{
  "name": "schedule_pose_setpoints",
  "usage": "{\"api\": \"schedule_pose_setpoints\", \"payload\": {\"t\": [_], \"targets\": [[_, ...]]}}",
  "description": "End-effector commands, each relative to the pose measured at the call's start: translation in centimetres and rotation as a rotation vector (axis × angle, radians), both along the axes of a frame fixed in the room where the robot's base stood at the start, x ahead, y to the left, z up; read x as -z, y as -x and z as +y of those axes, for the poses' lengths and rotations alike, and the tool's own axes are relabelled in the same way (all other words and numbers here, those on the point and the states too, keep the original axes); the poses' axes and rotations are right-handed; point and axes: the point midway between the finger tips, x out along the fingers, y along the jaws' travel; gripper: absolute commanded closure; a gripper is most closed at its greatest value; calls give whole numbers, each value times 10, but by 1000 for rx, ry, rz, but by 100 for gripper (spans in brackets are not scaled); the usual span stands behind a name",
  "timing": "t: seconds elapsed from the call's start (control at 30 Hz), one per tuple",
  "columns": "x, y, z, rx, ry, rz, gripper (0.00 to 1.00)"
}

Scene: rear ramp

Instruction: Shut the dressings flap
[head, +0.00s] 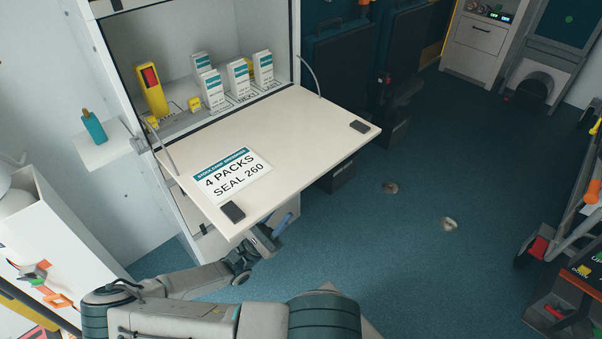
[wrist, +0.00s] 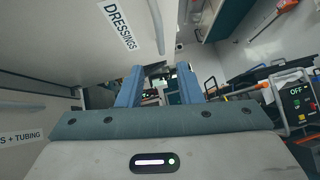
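The dressings flap (head: 293,128) hangs open, lying flat like a shelf in front of its lit compartment. Its upper face bears a card reading "4 PACKS SEAL 260" and two dark catches near the front corners. In the wrist view its outer face (wrist: 62,42) is overhead, with the word DRESSINGS and a pale bar handle (wrist: 156,25). My gripper (head: 275,226) is below the flap's front edge, partly hidden by it in the head view. In the wrist view my gripper (wrist: 159,80) has its blue fingers apart with nothing between them. I cannot tell whether it touches the flap.
White packs (head: 240,80) and a yellow item (head: 151,90) stand inside the compartment. A thin curved stay (head: 310,75) shows at the flap's right side. A bottle (head: 94,126) sits on a side shelf at left. The blue floor right of the flap is mostly clear.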

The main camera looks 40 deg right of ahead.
Motion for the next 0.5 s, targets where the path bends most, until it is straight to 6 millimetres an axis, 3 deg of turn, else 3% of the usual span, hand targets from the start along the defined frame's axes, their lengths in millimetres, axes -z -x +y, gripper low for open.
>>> {"api": "schedule_pose_setpoints", "payload": {"t": [0.5], "targets": [[-71, 8, -73, 2, 2, -2, 68]]}}
